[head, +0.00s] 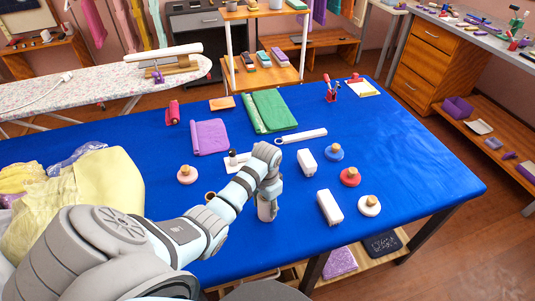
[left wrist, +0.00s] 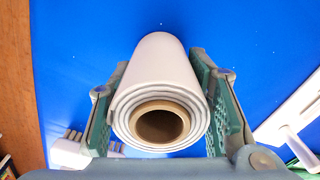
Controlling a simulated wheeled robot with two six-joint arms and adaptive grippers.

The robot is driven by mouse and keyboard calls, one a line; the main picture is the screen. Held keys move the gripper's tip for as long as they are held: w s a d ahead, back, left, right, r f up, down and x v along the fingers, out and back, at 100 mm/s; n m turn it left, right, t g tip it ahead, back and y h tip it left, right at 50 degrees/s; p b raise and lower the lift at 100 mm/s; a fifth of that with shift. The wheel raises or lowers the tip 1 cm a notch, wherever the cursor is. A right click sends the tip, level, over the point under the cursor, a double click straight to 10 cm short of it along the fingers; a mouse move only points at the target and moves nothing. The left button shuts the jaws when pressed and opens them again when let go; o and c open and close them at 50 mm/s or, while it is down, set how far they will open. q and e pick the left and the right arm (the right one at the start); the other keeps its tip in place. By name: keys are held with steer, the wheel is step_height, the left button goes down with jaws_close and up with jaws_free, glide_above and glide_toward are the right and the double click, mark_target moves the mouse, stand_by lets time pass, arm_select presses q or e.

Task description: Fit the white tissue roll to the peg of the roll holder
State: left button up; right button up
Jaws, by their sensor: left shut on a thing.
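The white tissue roll (left wrist: 158,75) is between the two green-padded fingers of my left gripper (left wrist: 160,95) in the left wrist view. The open brown end of its core faces the camera. In the head view the roll (head: 266,210) shows below my left gripper (head: 268,193), over the front middle of the blue table. I cannot tell whether its lower end touches the table. I cannot pick out the roll holder with its peg for sure. A small dark round thing (head: 210,196) stands beside my left forearm, partly hidden. My right gripper is not in view.
The blue table (head: 410,150) carries round pieces with wooden knobs, such as a red one (head: 349,177), and white blocks (head: 330,207) right of the roll. Purple (head: 210,137) and green cloths (head: 272,110) lie behind. Yellow cloth (head: 105,190) lies left. The table's right side has free room.

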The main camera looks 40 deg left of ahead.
arm_select(q)
steer(key=o, duration=1.3)
steer(key=shift+w, duration=0.1)
steer(key=shift+r, duration=0.15)
step_height(320, 180, up, 12)
steer(key=p, duration=0.3)
steer(key=shift+r, duration=0.1)
